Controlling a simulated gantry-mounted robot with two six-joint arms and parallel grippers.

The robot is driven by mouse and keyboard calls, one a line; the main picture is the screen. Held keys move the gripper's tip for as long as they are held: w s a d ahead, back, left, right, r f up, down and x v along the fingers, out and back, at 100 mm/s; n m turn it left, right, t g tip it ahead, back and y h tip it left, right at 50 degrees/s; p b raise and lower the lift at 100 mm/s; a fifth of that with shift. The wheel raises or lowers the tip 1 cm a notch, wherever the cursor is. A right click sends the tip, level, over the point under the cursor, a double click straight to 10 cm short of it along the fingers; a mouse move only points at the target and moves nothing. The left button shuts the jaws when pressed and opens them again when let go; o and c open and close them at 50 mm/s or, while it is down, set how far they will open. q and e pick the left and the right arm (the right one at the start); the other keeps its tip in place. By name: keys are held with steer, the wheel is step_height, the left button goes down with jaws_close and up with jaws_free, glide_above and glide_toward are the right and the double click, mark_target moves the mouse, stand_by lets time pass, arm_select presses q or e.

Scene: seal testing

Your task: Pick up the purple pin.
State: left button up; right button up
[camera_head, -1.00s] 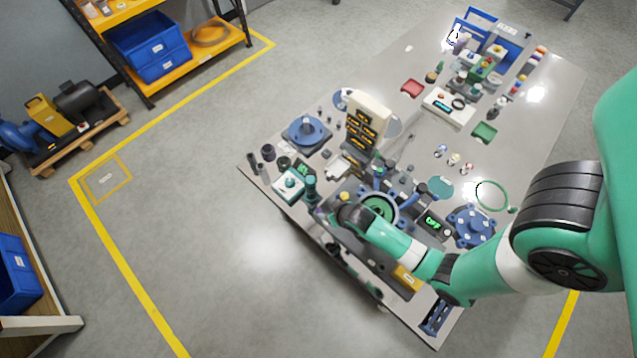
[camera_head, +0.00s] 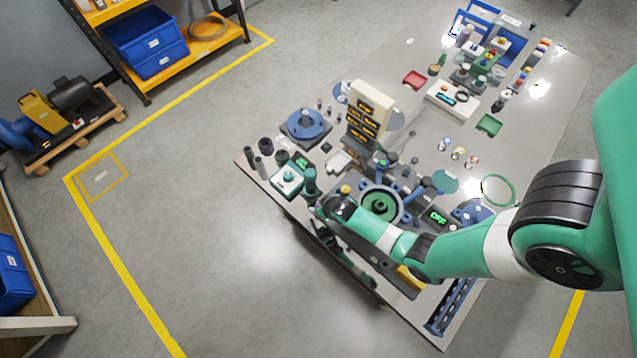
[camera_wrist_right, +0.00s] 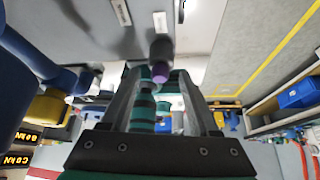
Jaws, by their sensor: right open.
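The purple pin (camera_wrist_right: 161,73) shows in the right wrist view as a small purple piece with a dark grey cylindrical part above it. It appears between the two fingertips in that picture; I cannot tell how far beyond them it is. I cannot pick it out in the head view. My right gripper (camera_wrist_right: 157,84) is open, with no visible grip on the pin. In the head view the right gripper (camera_head: 322,210) is at the bench's near-left edge, partly hidden by its own wrist. My left gripper is not in view.
A teal post (camera_head: 310,181) and a teal-topped box (camera_head: 288,178) stand close to the right gripper.

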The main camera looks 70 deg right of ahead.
jaws_close()
